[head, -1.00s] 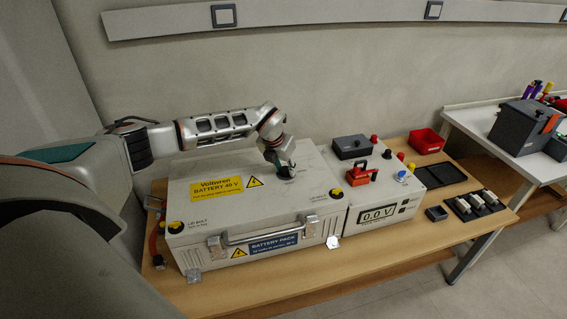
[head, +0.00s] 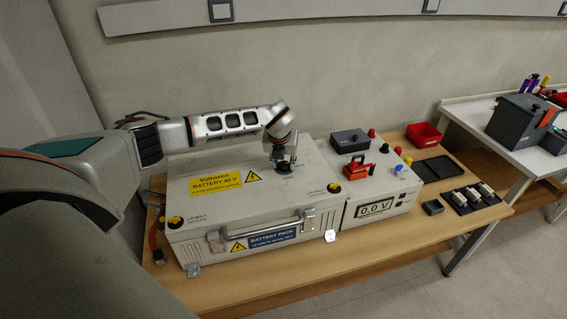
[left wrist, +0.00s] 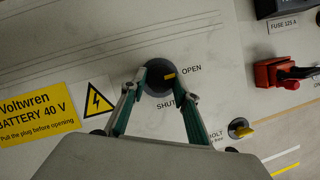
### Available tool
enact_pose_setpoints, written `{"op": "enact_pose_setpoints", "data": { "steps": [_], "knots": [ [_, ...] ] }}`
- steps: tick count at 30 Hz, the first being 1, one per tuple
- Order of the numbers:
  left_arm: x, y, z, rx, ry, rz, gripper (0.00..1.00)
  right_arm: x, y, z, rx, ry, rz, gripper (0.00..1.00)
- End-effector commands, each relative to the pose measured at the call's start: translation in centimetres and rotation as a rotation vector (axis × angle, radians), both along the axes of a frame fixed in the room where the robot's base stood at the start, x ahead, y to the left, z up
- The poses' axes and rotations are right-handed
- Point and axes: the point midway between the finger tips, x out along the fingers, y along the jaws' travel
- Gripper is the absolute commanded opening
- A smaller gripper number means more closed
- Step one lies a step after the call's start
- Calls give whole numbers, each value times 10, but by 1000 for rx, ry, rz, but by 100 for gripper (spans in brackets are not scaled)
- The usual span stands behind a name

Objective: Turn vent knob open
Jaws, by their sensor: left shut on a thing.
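The vent knob is a round black knob (left wrist: 158,72) on the pale lid of the battery pack (head: 215,213). Its orange pointer mark faces the word OPEN on the right in the left wrist view; SHUT is printed below it. My left gripper (left wrist: 160,88) has its two green-lined fingers on opposite sides of the knob and is shut on it. In the head view my left gripper (head: 283,166) reaches down onto the lid from above and covers most of the knob. My right gripper is not in view.
Yellow-topped lid bolts (head: 334,187) sit at the lid's front corners. Right of the pack is a unit with a red switch handle (head: 357,170) and a 0.0 V display (head: 376,208). A red bin (head: 424,134) and dark trays stand further right.

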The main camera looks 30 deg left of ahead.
Motion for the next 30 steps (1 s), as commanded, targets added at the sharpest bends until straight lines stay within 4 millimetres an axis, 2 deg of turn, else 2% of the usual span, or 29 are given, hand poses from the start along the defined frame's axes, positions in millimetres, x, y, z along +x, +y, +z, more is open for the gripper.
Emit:
{"op": "enact_pose_setpoints", "data": {
  "steps": [3,4,6,15,19,23,30],
  "knots": [
    [-1,-1,-1,-2,3,1,8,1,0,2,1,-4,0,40],
    [-1,-1,-1,-2,3,1,35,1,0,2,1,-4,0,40],
    [-1,-1,-1,-2,3,1,47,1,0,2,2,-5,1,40],
    [0,0,0,0,1,0,47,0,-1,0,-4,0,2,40],
    [-2,0,7,0,-1,0,47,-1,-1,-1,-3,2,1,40],
    [-8,-3,25,-1,-2,-2,47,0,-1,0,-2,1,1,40],
    [-25,-11,71,0,-3,-2,47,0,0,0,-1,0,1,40]
  ]
}}
